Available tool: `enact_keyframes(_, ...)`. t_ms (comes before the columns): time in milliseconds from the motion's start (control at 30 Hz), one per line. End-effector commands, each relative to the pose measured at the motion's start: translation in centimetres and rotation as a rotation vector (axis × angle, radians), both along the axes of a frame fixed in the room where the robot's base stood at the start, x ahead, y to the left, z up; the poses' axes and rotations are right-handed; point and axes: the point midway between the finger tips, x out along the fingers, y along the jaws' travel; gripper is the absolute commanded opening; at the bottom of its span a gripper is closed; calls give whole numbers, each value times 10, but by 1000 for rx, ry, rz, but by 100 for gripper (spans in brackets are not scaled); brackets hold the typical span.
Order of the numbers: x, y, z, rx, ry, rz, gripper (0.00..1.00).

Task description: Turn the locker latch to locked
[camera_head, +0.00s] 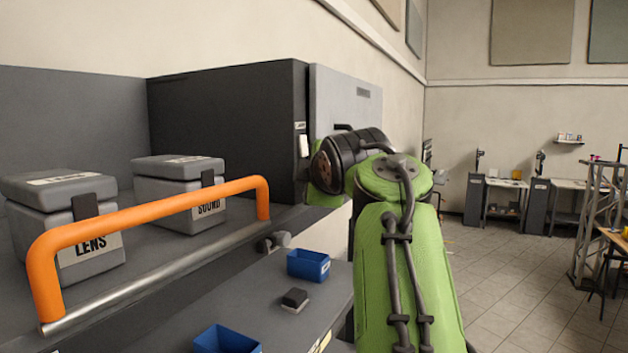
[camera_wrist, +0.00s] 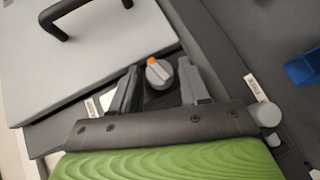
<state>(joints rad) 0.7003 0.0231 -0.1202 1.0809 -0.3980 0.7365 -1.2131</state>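The locker is a dark grey cabinet (camera_head: 230,125) with a light grey door (camera_head: 345,110) standing out at its right edge. In the wrist view the light grey door panel (camera_wrist: 110,50) carries a black bar handle. A grey latch knob (camera_wrist: 159,75) with an orange mark at its upper left end sits on a dark surface beside the panel's corner. My gripper (camera_wrist: 163,82) is open, with one finger on each side of the knob in the picture; I see small gaps and cannot tell the depth. In the head view the fingers and knob are hidden.
An orange rail (camera_head: 150,215) runs along the shelf before two grey cases, LENS (camera_head: 75,215) and SOUND (camera_head: 185,200). Blue bins (camera_head: 308,265) and a small black block (camera_head: 294,298) lie on the lower surface. Open floor (camera_head: 500,270) is at the right.

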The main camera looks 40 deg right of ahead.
Motion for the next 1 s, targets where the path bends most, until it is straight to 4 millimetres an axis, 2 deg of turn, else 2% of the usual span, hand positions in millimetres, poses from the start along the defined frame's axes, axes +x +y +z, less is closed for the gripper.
enact_keyframes(267,-1,1,1,-2,-2,0,45)
enact_keyframes(367,-11,6,5,-4,-5,-1,45)
enact_keyframes(800,-108,62,39,-3,-5,2,45)
enact_keyframes(1000,-129,74,46,-1,-2,2,45)
